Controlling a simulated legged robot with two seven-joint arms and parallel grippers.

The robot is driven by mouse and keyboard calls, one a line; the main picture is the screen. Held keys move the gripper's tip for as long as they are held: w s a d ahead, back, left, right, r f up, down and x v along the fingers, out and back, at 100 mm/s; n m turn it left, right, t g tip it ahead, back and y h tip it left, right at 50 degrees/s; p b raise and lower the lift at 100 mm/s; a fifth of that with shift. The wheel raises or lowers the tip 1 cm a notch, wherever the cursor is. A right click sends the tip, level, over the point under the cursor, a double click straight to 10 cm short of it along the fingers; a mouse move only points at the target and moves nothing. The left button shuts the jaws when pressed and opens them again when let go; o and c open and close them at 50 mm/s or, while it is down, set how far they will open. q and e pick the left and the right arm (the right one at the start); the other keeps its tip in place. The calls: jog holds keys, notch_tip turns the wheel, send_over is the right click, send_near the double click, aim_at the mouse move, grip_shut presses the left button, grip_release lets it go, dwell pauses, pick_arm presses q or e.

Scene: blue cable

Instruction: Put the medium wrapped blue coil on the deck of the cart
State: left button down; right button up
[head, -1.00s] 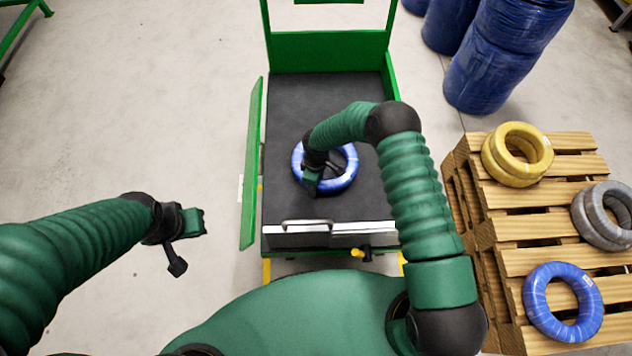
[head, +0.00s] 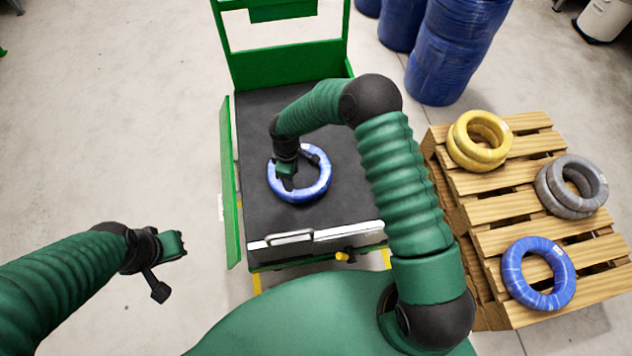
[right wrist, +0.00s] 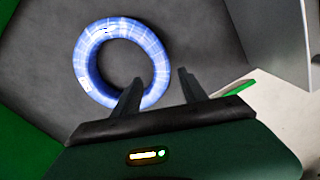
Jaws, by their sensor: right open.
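A wrapped blue coil (head: 305,194) lies flat on the dark deck (head: 268,115) of the green cart, near the deck's middle. My right gripper (head: 288,178) is open at the coil's left part in the head view. In the right wrist view the coil (right wrist: 88,65) shows as a full ring. There one finger of the right gripper (right wrist: 160,90) overlaps the ring's lower edge and the other is outside it. I cannot tell whether the fingers touch it. My left gripper (head: 170,268) is away left of the cart, holding nothing visible; its jaw opening is unclear.
A wooden pallet stack (head: 500,212) stands right of the cart. It carries yellow coils (head: 462,150), grey coils (head: 555,200) and another blue coil (head: 515,280). Blue wrapped drums (head: 440,70) stand behind. A green side panel (head: 227,185) edges the cart's left. Floor at left is clear.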

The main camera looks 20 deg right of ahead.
jog(key=s+d+r+m+t, duration=0.1)
jog(key=s+d+r+m, duration=0.2)
jog(key=s+r, duration=0.6)
jog(key=s+d+r+m+t, duration=0.1)
jog(key=s+d+r+m, duration=0.3)
jog(key=s+r+m, duration=0.4)
notch_tip(320, 180, up, 3)
jog(key=shift+s+f+t, duration=0.15)
jog(key=shift+s+t, duration=0.15)
jog(key=shift+s, duration=0.5)
jog(key=shift+d, duration=0.1)
